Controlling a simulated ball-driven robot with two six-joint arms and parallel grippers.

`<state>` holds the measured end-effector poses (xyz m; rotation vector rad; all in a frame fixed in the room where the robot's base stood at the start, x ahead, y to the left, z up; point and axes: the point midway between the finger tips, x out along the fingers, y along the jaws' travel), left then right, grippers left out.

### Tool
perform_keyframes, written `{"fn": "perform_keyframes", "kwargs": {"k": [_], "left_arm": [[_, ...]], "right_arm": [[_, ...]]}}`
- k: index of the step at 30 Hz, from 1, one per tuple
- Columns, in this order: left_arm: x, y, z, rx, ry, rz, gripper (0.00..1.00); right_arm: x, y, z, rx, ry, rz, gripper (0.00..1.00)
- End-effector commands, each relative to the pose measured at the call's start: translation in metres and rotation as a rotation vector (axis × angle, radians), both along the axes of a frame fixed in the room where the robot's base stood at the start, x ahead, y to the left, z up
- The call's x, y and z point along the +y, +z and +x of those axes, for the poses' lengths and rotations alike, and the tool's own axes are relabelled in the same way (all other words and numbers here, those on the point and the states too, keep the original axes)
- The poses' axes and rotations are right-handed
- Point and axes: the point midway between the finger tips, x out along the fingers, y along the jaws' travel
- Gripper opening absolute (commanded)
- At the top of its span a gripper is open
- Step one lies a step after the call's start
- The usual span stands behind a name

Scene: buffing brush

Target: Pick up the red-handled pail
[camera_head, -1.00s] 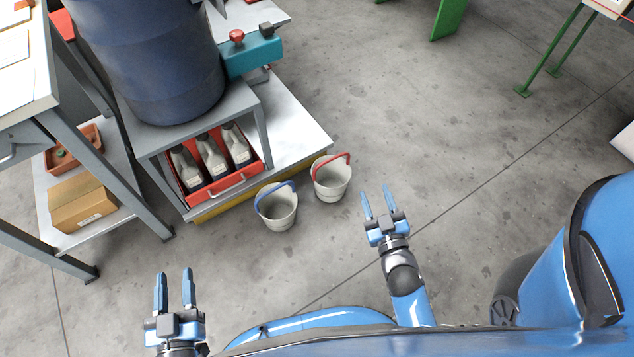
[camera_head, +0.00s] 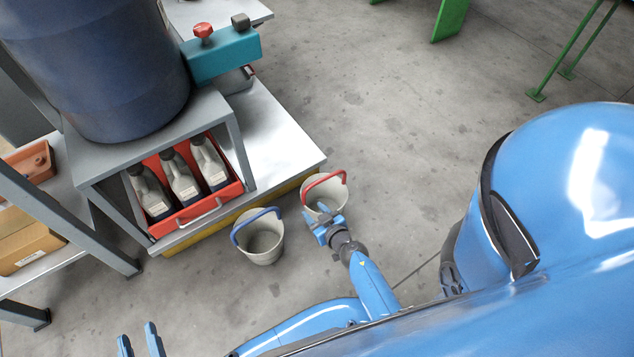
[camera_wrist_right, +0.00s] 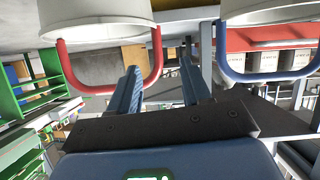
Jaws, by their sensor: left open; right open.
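The red-handled pail (camera_head: 326,196) is a pale grey bucket standing on the floor. Its red handle (camera_head: 325,178) leans toward the far left side of the rim. My right gripper (camera_head: 322,217) is open and overlaps the pail's near side in the head view; I cannot tell whether it touches. In the right wrist view the pail (camera_wrist_right: 95,20) hangs at the top left, upside down, and its red handle (camera_wrist_right: 108,88) loops close to the left finger. Nothing is between the fingers (camera_wrist_right: 163,90). My left gripper (camera_head: 139,342) is open and empty at the bottom left, partly cut off.
A blue-handled pail (camera_head: 260,243) stands close on the left of the red-handled one. Behind them is a metal platform (camera_head: 285,140) with a yellow base, a red crate (camera_head: 215,200) of bottles and a blue drum (camera_head: 95,65).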

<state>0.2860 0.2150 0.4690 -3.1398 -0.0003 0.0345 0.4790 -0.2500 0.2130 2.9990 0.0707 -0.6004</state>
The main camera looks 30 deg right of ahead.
Motion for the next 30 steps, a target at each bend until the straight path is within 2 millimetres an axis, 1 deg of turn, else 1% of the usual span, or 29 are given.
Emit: {"fn": "perform_keyframes", "kwargs": {"k": [5, 12, 15, 23, 30], "left_arm": [[0.000, -0.005, 0.000, 0.001, 0.000, 0.000, 0.43], [0.000, -0.019, 0.000, 0.001, 0.000, 0.000, 0.43], [0.000, -0.023, 0.000, 0.001, 0.000, 0.000, 0.43], [0.000, -0.028, 0.000, 0.001, 0.000, 0.000, 0.43], [0.000, -0.046, 0.000, 0.001, 0.000, 0.000, 0.43]], "right_arm": [[0.000, -0.004, 0.007, 0.001, -0.028, 0.068, 0.48], [0.001, -0.017, 0.036, -0.001, -0.031, 0.073, 0.48], [0.001, -0.021, 0.046, 0.000, -0.030, 0.073, 0.48], [0.001, -0.024, 0.057, 0.000, -0.030, 0.073, 0.48], [-0.003, -0.035, 0.081, -0.002, -0.031, 0.072, 0.48]]}}
